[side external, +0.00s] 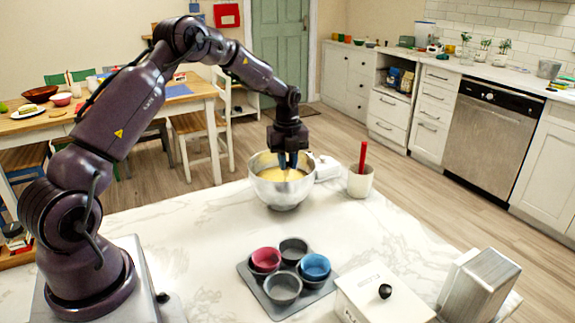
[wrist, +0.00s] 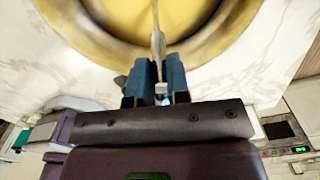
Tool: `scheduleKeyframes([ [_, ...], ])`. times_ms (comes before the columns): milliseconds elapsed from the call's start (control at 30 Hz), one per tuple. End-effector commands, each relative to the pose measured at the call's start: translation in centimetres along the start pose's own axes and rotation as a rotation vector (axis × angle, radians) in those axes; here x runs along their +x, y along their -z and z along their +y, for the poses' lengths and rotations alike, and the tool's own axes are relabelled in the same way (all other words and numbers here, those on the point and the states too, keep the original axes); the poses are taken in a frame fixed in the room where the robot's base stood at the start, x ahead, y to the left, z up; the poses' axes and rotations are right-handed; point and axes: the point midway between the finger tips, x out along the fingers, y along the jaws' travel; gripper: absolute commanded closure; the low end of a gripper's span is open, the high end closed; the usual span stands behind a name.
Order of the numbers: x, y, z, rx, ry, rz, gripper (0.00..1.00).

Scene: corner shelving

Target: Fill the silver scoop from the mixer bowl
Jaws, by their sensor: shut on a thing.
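The silver mixer bowl (side external: 281,193) stands on the marble counter with pale yellow batter (side external: 265,163) in it. My gripper (side external: 289,163) points down over the bowl's mouth, its blue fingertips at about the height of the rim. In the wrist view the blue fingers (wrist: 157,88) are shut on the thin handle of the silver scoop (wrist: 157,45), which reaches over the yellow bowl interior (wrist: 95,22). The scoop's far end is cut off by the top of the wrist view, and the bowl hides it in the side view. I cannot tell how much batter it holds.
A white cup (side external: 360,183) with a red-handled utensil stands right of the bowl. A white object (side external: 327,168) sits against the bowl's right side.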

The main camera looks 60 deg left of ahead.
Motion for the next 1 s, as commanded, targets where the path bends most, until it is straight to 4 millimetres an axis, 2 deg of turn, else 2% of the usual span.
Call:
scheduleKeyframes([
  [1000, -5.2, 0.0, 0.0, 0.000, 0.002, -0.001, 1.00],
])
